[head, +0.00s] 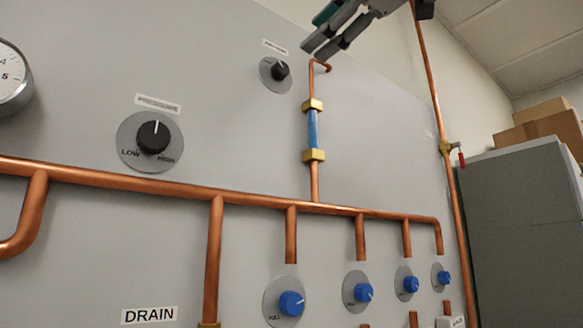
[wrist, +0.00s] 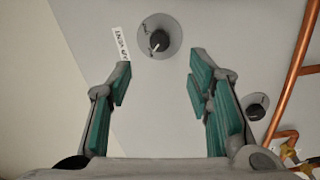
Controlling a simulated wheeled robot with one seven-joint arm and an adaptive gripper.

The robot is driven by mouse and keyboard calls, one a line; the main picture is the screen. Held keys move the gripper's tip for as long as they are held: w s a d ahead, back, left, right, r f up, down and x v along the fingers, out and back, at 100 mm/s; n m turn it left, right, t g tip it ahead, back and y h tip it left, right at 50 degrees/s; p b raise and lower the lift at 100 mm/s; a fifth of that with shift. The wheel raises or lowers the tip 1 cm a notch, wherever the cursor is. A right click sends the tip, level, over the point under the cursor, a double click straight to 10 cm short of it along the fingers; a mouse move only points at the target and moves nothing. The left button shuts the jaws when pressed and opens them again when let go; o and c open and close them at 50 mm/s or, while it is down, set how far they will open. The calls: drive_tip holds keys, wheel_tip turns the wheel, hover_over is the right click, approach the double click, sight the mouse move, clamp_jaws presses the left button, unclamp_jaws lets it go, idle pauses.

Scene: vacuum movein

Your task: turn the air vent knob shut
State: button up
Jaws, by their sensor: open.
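A small black knob on a round grey plate, which I take to be the air vent knob (head: 280,70), sits high on the grey panel in the head view. In the wrist view the knob (wrist: 159,42) shows beyond the fingertips, roughly midway between them, with a white pointer mark slanting down-left. A small label (wrist: 121,44) stands beside it; its print is too blurred to read surely. My gripper (head: 325,35) is open at the top of the head view, right of and above the knob. In the wrist view my gripper (wrist: 158,68) has its green-padded fingers spread, apart from the knob.
A larger black knob (head: 153,137) marked LOW and HIGH is lower left. A copper pipe with a blue section (head: 312,129) rises right of the vent knob. Several blue knobs (head: 291,303) line the lower panel. A grey cabinet (head: 520,220) with boxes stands at right.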

drive_tip(key=shift+v, duration=1.1)
drive_tip(key=w+d+f+m+g+h, duration=0.25)
drive_tip(key=f+m, duration=0.35)
drive_tip(key=f, duration=0.8)
drive_tip(key=w+d+f+m+g+h, duration=0.3)
drive_tip(key=f+m, duration=0.4)
drive_tip(key=f, duration=0.8)
drive_tip(key=s+d+f+m+g+h, duration=0.1)
drive_tip(key=s+d+f+m, duration=0.1)
drive_tip(key=f, duration=0.9)
drive_tip(key=s+d+f+m+g+h, duration=0.2)
drive_tip(key=s+f+m, duration=0.2)
drive_tip(key=f, duration=0.7)
drive_tip(key=s+d+f+m+g+h, duration=0.1)
drive_tip(key=s+d+f+m, duration=0.1)
drive_tip(key=s+f, duration=0.5)
wheel_tip(320, 180, down, 5)
drive_tip(key=shift+f+m, duration=0.1)
drive_tip(key=shift+m, duration=0.8)
drive_tip(key=shift+h, duration=0.25)
